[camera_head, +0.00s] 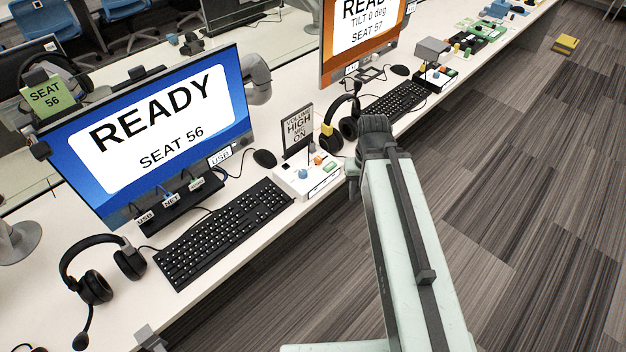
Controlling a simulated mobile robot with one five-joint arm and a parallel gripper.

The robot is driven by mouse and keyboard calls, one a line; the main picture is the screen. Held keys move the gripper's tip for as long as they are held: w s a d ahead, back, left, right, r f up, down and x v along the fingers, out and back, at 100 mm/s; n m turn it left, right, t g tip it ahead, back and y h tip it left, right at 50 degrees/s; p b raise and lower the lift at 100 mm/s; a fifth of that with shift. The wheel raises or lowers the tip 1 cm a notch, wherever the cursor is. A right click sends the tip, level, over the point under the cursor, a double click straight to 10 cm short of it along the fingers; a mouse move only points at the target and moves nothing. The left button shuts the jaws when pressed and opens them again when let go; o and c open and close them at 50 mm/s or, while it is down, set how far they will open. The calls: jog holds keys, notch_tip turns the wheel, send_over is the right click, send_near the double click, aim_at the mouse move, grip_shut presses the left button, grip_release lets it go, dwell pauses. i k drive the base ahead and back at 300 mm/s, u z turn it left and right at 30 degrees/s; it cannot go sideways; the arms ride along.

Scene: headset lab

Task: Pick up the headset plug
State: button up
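A black headset (97,272) lies on the desk at the left, in front of the seat 56 monitor (150,130). A thin black cable shows between it and the keyboard. A dark dock (172,205) under the monitor has tags reading USB and NET and a green tag. Another USB tag (219,156) is at the monitor's lower right. I cannot tell which small part is the headset plug. My gripper (372,135) is at the far end of my pale arm, near the desk's front edge beside a second headset (348,127). Its fingers are not clearly seen.
A black keyboard (225,232), a mouse (264,158) and a white control box (308,178) with a volume sign (298,130) stand on the white desk. The orange seat 57 monitor (362,35) is farther back. Open carpet (520,200) is at the right.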

aim_at(93, 288)
jog(key=k, duration=1.15)
jog(key=u, duration=1.45)
jog(key=i, duration=1.5)
